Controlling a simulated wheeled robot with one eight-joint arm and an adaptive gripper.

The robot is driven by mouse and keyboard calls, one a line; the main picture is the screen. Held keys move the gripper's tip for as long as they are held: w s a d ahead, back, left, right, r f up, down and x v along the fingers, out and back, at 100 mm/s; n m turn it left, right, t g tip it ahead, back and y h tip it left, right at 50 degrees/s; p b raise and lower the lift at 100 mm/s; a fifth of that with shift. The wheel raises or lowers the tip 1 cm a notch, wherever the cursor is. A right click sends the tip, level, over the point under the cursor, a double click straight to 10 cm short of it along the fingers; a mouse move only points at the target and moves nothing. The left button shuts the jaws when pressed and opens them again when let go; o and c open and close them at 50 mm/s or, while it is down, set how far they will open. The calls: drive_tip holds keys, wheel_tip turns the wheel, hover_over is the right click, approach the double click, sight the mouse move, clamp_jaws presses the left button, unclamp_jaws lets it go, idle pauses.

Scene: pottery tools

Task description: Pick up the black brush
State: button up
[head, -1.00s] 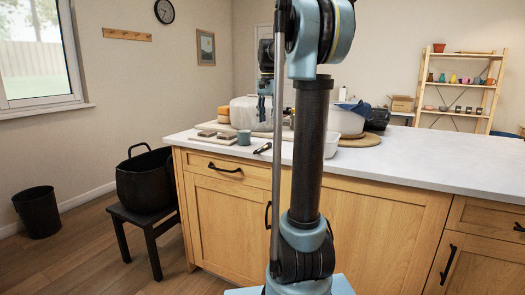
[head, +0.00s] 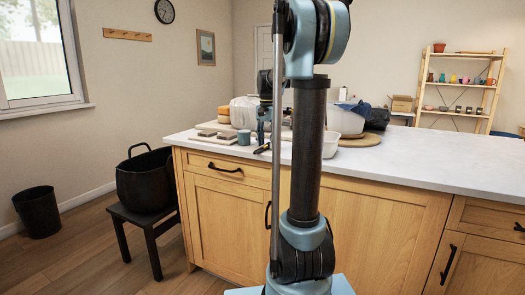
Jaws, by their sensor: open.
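The black brush (head: 260,150) is a small dark handled thing lying near the front edge of the white counter, right of a grey-blue cup (head: 244,137). My gripper (head: 263,138) points down just above it, with its jaws open. The gripper and my arm hide part of the brush, and at this size I cannot tell whether the fingers touch it.
Small blocks on a board (head: 213,127) lie left of the cup. A white tub (head: 331,144) and a large white basin (head: 345,121) stand to the right. The counter's right side (head: 440,165) is clear.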

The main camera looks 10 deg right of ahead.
drive_tip(key=c, duration=0.9)
wheel_tip(320, 180, up, 18)
drive_tip(key=shift+r, duration=0.1)
idle(0.5)
